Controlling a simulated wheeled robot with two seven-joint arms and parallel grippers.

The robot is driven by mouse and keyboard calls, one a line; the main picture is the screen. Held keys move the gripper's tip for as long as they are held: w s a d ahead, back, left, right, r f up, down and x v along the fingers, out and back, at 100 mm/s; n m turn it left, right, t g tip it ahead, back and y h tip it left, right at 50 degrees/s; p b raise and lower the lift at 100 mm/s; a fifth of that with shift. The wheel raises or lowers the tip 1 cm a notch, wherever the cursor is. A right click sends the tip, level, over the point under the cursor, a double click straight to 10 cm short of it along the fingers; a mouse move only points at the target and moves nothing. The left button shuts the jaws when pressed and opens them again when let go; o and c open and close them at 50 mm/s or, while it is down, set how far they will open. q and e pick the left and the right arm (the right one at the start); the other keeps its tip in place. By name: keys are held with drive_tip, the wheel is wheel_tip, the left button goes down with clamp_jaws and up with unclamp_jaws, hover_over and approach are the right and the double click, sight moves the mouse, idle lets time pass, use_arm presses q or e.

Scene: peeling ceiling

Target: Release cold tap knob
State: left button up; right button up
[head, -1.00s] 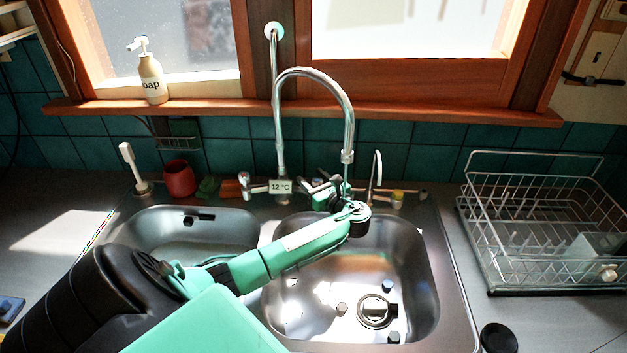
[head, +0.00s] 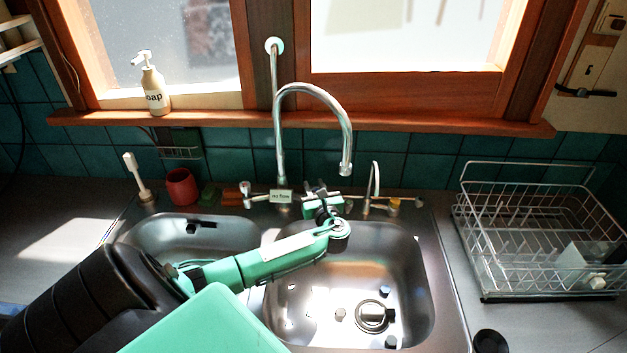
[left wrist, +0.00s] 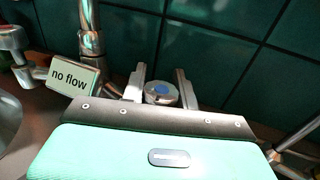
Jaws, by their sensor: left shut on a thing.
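The cold tap knob (left wrist: 160,91) is a round chrome knob with a blue disc on top, on the tap behind the right sink basin. In the left wrist view it sits between the two metal fingers of my left gripper (left wrist: 161,80), which is shut on it. In the head view my left gripper (head: 322,188) reaches to the tap body from over the basin and mostly hides the knob. A small sign (left wrist: 75,78) beside the tap reads "no flow". The curved chrome spout (head: 346,160) shows no water stream. My right gripper is out of view.
A dish rack (head: 530,235) stands on the right counter. A red cup (head: 181,187) and a brush (head: 137,177) stand at the back left. The right basin (head: 290,315) holds several small dark pieces. A soap bottle (head: 155,92) is on the windowsill.

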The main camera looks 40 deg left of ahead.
use_arm(q)
drive_tip(key=shift+m+t+h, duration=0.3)
drive_tip(key=shift+m+t, duration=0.1)
drive_tip(key=shift+t, duration=0.1)
drive_tip(key=o, duration=1)
drive_tip(key=shift+d, duration=0.1)
drive_tip(key=shift+s+d+f, duration=0.1)
drive_tip(key=shift+s+d, duration=0.05)
drive_tip(key=shift+d, duration=0.1)
drive_tip(key=b+v, duration=0.3)
drive_tip(key=v, duration=1)
drive_tip(key=shift+r, duration=0.2)
